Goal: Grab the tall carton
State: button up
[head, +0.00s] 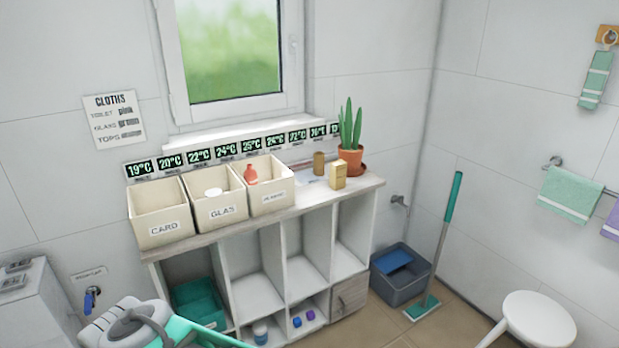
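A small upright beige-yellow carton (338,176) stands on the right part of the cabinet top (310,195), in front of the potted plant. It is taller than wide and looks closed; its front side faces me. It stands free of the bins to its left. I cannot make out my gripper in the head view, so its place relative to the carton does not show.
A brown cylinder (319,163) stands behind-left of the carton and a cactus-like plant in a terracotta pot (351,161) behind-right. Labelled bins, including CARD (164,229), GLAS (222,212) and a third (272,199), fill the left. A white stool (540,318) stands lower right.

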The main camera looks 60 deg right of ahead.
aim_at(338, 169)
jog(key=u, duration=0.55)
jog(key=i, duration=0.95)
jog(key=z, duration=2.55)
